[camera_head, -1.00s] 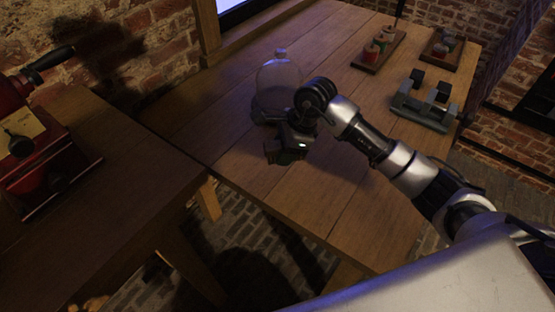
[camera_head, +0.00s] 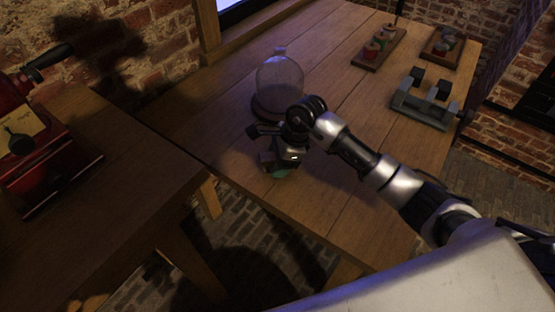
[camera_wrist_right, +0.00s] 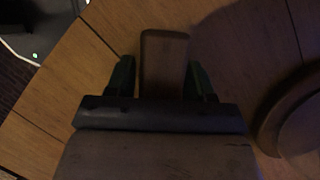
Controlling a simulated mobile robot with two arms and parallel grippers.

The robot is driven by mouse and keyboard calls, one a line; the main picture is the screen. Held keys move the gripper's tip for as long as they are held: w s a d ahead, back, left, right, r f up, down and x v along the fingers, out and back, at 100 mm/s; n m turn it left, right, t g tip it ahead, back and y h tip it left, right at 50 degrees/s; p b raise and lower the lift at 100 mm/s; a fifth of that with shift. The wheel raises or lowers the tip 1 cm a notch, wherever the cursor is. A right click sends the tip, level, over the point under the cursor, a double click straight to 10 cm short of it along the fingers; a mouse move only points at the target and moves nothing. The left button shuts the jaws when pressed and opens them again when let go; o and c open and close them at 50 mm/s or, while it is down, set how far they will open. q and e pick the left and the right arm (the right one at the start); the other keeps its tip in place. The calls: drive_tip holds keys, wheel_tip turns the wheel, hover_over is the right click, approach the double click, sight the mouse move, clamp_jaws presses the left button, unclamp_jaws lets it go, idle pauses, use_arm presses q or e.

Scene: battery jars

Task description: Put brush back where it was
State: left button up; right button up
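My right gripper (camera_head: 275,166) hangs over the near left part of the wooden table, in front of the glass dome. In the right wrist view its two dark green fingers (camera_wrist_right: 161,80) stand close on either side of a brown wooden block-like piece, which I take to be the brush (camera_wrist_right: 163,62). They appear shut on it. The brush's bristles are hidden, and I cannot tell whether it touches the table. My left gripper is not in view.
A glass dome (camera_head: 280,77) on a dark round base stands just behind my right gripper. A tray with coloured spools (camera_head: 363,62), another small tray (camera_head: 430,53) and a grey metal holder (camera_head: 421,113) stand farther right. A red machine (camera_head: 45,160) stands on the left table.

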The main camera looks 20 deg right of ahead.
drive_tip(key=shift+o, duration=0.6)
drive_tip(key=shift+r, duration=0.1)
drive_tip(key=shift+r+p, duration=0.25)
drive_tip(key=shift+p, duration=0.05)
drive_tip(key=v, duration=1.1)
drive_tip(key=shift+d+r, duration=0.15)
drive_tip(key=shift+r, duration=0.2)
drive_tip(key=shift+f, duration=0.1)
